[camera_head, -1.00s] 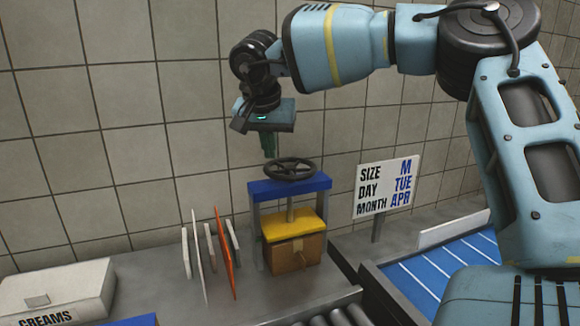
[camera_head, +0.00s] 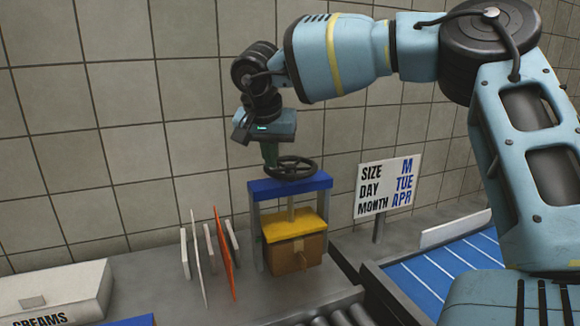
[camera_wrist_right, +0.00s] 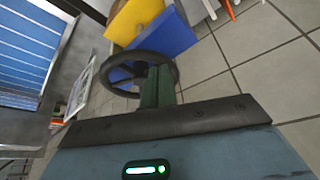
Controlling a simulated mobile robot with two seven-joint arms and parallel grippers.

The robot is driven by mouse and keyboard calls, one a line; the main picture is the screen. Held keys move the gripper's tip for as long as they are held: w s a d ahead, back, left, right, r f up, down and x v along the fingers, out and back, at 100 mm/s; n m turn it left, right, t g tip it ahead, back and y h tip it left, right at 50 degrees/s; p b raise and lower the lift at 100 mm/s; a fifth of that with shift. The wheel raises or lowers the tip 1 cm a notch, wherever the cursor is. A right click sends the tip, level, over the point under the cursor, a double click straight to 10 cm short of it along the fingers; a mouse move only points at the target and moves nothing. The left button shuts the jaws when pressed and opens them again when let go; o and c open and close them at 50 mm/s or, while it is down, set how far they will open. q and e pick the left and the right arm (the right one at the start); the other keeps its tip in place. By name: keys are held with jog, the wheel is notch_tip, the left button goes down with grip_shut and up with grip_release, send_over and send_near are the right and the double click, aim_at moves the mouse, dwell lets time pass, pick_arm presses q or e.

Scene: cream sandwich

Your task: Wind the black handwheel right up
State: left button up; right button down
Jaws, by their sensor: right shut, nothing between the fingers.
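The black handwheel (camera_head: 291,168) lies flat above the blue top beam (camera_head: 290,187) of a small press. Below the beam, a yellow plate (camera_head: 294,228) sits on or just above a brown box (camera_head: 296,256); I cannot tell whether they touch. My right gripper (camera_head: 270,160) points down at the wheel's left rim, green fingers shut with nothing between them. In the right wrist view the fingers (camera_wrist_right: 158,80) overlap the handwheel (camera_wrist_right: 112,76) at its rim; contact is unclear. My left gripper is not in view.
Thin upright panels, one orange (camera_head: 223,253), stand left of the press. A white creams box (camera_head: 50,292) lies at far left. A sign (camera_head: 387,187) and a blue striped surface (camera_head: 440,270) are on the right. The tiled wall is close behind.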

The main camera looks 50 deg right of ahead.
aim_at(290, 173)
jog(key=shift+f, duration=0.15)
jog(key=shift+s, duration=0.25)
jog(key=shift+s, duration=0.75)
jog(key=shift+s+f, duration=0.15)
jog(key=shift+s, duration=0.05)
jog(key=shift+s, duration=0.1)
jog(key=shift+s+d+p, duration=0.2)
jog(key=shift+s, duration=0.3)
jog(key=shift+s+d+p, duration=0.15)
jog(key=shift+s+p, duration=0.05)
jog(key=shift+s, duration=0.25)
